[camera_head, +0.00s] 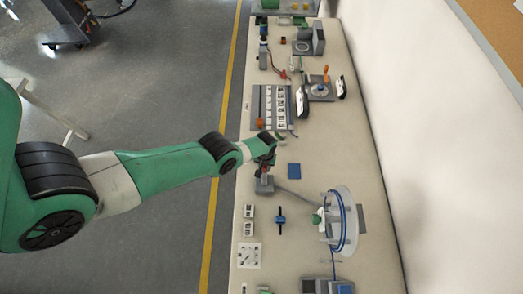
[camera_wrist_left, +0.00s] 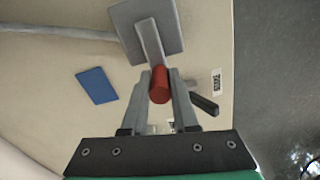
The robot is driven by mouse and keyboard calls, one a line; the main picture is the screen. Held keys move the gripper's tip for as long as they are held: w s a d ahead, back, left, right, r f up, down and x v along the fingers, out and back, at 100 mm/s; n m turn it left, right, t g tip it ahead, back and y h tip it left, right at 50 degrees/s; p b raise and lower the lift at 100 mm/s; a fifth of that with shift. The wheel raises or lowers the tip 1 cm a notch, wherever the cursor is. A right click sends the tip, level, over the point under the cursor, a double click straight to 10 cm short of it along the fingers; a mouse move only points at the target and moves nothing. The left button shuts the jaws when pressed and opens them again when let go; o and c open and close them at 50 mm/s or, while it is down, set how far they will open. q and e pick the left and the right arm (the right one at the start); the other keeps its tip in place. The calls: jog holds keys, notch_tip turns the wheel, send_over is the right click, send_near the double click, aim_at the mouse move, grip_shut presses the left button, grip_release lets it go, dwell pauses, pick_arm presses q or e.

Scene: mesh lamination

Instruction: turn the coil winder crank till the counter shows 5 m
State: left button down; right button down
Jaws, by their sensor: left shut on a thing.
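The coil winder's white wheel (camera_head: 322,215) stands upright at the lower right of the head view, with blue tubing (camera_head: 340,222) around it. A grey rod (camera_head: 295,194) runs from it to a grey crank base (camera_head: 264,186). In the left wrist view the crank has a grey arm (camera_wrist_left: 149,40) and a red handle (camera_wrist_left: 160,85). My left gripper (camera_head: 266,163) is at the crank, its fingers shut on either side of the red handle. I cannot make out a counter reading. My right gripper is not in view.
A blue square (camera_head: 293,170) lies beside the crank, apart from it. A blue and black part (camera_head: 281,221) and a white marked plate (camera_head: 248,255) lie nearer the bottom. A grey panel with white labels (camera_head: 272,107) is farther up the table. Bare table surrounds the blue square.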

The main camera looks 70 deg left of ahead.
pick_arm(q)
jog(key=m, duration=0.1)
jog(key=w+m, duration=0.1)
jog(key=m, duration=0.1)
jog(key=shift+d+b, duration=0.3)
jog(key=shift+d, duration=0.05)
jog(key=m, duration=0.1)
jog(key=w+d+m, duration=0.1)
jog(key=shift+m, duration=0.3)
jog(key=shift+w+d+m+b, duration=0.25)
jog(key=shift+d+m, duration=0.25)
jog(key=shift+m, duration=0.75)
jog(key=shift+w+d+m+b, duration=0.2)
jog(key=shift+d+m, duration=0.25)
jog(key=shift+m, duration=0.8)
jog(key=c, duration=0.7)
grip_release()
